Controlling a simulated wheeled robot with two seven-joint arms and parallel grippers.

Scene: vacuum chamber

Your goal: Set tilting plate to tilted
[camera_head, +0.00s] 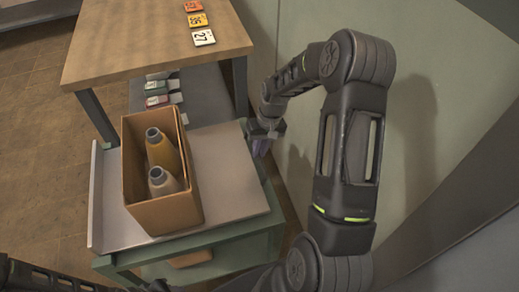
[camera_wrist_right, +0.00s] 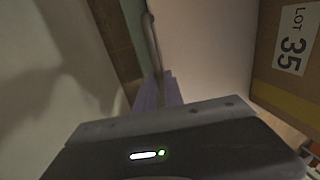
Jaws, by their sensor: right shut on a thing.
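The tilting plate (camera_head: 112,205) is a pale grey sheet with a raised left lip, on a green frame (camera_head: 215,243). I cannot tell its exact angle. A cardboard box (camera_head: 165,214) stands on it. My right gripper (camera_head: 261,147) is at the plate's right side, near its far corner. In the right wrist view its purple fingers (camera_wrist_right: 157,93) are shut on a thin grey handle (camera_wrist_right: 150,40) beside the plate (camera_wrist_right: 205,45). The grip itself is partly hidden by the gripper body. My left gripper is out of view.
A wooden table (camera_head: 140,42) with numbered tags (camera_head: 203,37) stands just beyond the plate. A pale green wall (camera_head: 430,85) is on the right. Open floor (camera_head: 35,140) lies left.

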